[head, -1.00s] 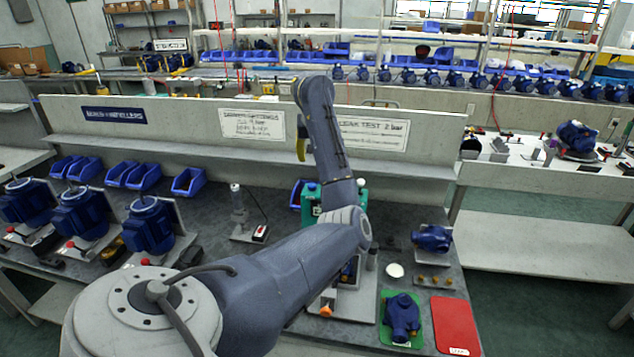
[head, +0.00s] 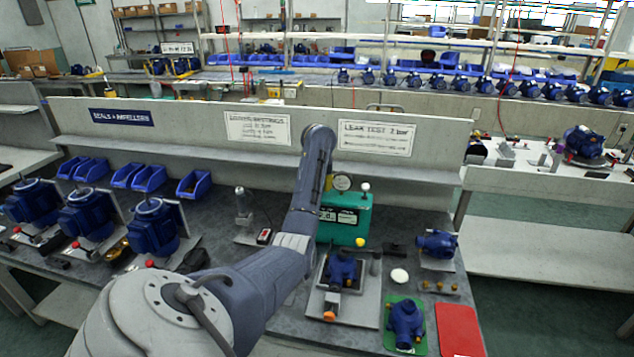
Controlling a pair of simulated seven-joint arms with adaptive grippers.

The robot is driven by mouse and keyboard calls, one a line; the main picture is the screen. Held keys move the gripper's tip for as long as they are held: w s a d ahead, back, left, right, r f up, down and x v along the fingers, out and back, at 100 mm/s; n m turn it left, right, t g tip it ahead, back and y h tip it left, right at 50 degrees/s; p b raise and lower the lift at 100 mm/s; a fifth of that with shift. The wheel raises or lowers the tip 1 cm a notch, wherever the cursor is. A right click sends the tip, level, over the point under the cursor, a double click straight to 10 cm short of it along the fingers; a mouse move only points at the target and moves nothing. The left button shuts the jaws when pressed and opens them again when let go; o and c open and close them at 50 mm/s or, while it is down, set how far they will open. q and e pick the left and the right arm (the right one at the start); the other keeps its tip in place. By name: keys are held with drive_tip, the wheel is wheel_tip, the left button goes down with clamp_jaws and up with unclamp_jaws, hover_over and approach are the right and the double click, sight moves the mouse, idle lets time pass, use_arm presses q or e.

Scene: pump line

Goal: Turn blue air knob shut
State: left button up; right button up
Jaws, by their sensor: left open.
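The green leak tester (head: 345,222) stands on the bench below the LEAK TEST sign, with a round gauge (head: 342,182) on top. A white-topped post (head: 365,188) rises at its right, and a yellow knob (head: 360,242) is low on its front. I cannot make out the blue air knob; my left arm covers the tester's left side. My left gripper (head: 328,183) is mostly hidden behind my forearm; only a small yellow part shows, near the tester's top left beside the gauge. It is open; I cannot tell whether it touches anything. My right gripper is out of view.
A blue pump (head: 342,268) sits in a fixture in front of the tester. Another pump (head: 405,320) lies on a green mat, beside a red mat (head: 459,330). Blue bins (head: 194,184) and several motors stand left. A low panel (head: 262,127) runs behind.

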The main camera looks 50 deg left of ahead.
use_arm(q)
drive_tip(key=shift+x, duration=1.05)
clamp_jaws()
